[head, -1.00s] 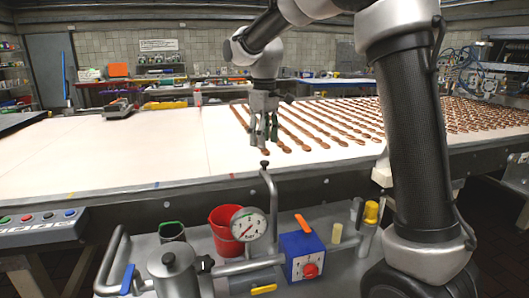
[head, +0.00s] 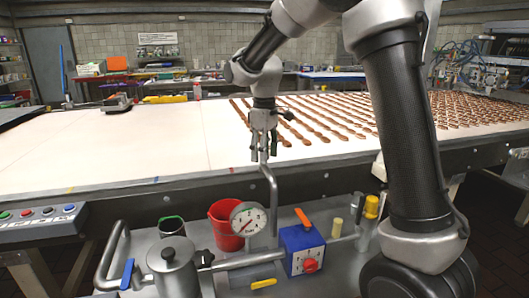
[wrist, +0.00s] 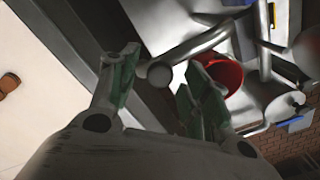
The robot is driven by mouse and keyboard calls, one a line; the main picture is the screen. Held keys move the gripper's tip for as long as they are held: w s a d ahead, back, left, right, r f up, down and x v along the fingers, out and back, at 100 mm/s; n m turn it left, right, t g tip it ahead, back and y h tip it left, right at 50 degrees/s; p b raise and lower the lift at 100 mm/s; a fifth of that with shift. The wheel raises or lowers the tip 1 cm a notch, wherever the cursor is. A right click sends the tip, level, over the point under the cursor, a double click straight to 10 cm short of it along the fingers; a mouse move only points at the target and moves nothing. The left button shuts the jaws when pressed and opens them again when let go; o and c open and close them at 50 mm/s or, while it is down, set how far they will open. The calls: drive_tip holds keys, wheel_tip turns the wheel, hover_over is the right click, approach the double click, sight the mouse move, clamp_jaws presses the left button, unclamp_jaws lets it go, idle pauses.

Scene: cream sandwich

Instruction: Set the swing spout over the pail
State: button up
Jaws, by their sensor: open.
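The swing spout, as far as I can tell, is the bent grey pipe (head: 272,198) rising from the cart; it also shows in the wrist view (wrist: 203,42). Its upper end lies at my gripper (head: 263,155). In the wrist view a round grey knob (wrist: 158,73) lies between the two green-padded fingers, which are open. I cannot tell whether either finger touches it. The red pail (head: 222,238) stands on the cart to the left of the pipe, partly behind the gauge; in the wrist view the pail (wrist: 226,76) is partly hidden by a finger.
A dial gauge (head: 249,219), a blue box with a red knob (head: 302,251), a grey canister (head: 172,266) and a dark green-rimmed pot (head: 171,226) crowd the cart. Behind is a white conveyor (head: 110,150) with rows of brown pieces at right.

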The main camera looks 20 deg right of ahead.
clamp_jaws()
drive_tip(key=shift+a, duration=0.15)
drive_tip(key=s+a+n, duration=0.9)
drive_tip(key=n, duration=0.8)
drive_tip(key=shift+a, duration=0.35)
idle(0.4)
